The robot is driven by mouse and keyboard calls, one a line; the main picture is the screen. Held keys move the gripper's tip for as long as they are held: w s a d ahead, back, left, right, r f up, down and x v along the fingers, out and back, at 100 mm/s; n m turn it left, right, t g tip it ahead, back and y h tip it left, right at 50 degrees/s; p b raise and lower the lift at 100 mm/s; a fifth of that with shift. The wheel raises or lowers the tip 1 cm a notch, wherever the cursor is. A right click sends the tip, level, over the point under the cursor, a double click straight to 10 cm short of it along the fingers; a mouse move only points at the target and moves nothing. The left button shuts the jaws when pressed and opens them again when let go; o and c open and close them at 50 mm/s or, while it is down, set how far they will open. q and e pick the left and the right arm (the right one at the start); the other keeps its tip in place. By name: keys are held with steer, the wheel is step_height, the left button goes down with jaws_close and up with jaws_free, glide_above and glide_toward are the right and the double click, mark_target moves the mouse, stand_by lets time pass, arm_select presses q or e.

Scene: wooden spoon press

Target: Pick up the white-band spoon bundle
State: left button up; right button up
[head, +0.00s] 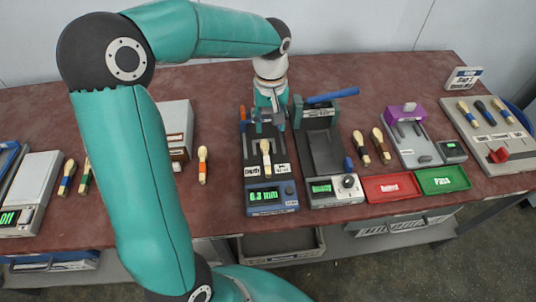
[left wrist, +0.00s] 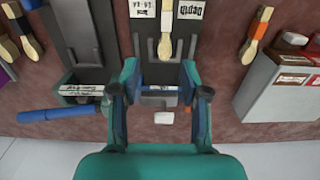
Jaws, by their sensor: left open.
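A pale wooden spoon bundle (head: 266,150), which looks white-banded, lies on the bed of the dark press with the blue 6.3 mm display. It also shows in the left wrist view (left wrist: 165,45), with its rounded end toward my gripper. My left gripper (head: 268,110) is at the back end of that press, beyond the bundle. In the left wrist view its jaws (left wrist: 158,95) are apart, with the press's rear bar between them and no bundle held. My right gripper is not in view.
A second press (head: 325,150) with a blue lever (head: 332,96) stands close on the right. An orange-banded spoon (head: 202,165) and a white box (head: 175,130) are on the left. Red (head: 392,188) and green (head: 442,179) trays lie at the front right.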

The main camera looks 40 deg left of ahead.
arm_select(q)
glide_above(267, 159)
steer(key=f, duration=0.8)
steer(key=shift+w+a+f, duration=0.3)
steer(key=shift+w+f, duration=0.05)
steer(key=f, duration=0.2)
steer(key=s+f+p, duration=0.1)
steer(key=f, duration=0.1)
steer(key=shift+d+f, duration=0.1)
steer(key=shift+d, duration=0.1)
steer(key=shift+w+f+p, duration=0.1)
steer(key=shift+f+p, duration=0.2)
steer(key=shift+f, duration=0.3)
jaws_close()
